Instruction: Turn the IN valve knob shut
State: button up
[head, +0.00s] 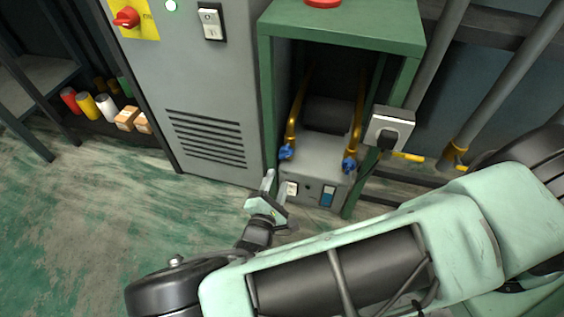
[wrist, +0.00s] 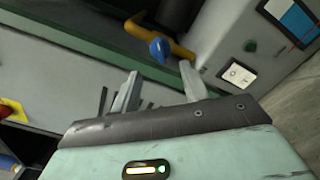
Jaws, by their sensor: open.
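Two blue valve knobs sit on yellow pipes at the front of a grey unit (head: 318,176) inside the green frame: a left knob (head: 286,152) and a right knob (head: 349,165). I cannot read any label telling which is IN. My gripper (head: 275,184) is open and empty, just below and left of the left knob, in front of the unit. In the wrist view one blue knob (wrist: 159,49) lies beyond the gap between the fingertips of my gripper (wrist: 160,74), apart from them. It appears to be the left knob.
The green frame (head: 268,100) encloses the unit on both sides. A grey cabinet (head: 205,90) stands at left. A grey socket box (head: 390,128) is on the frame's right post. Floor at left is clear.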

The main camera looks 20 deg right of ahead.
jog(key=p+v, duration=0.1)
jog(key=v, duration=0.6)
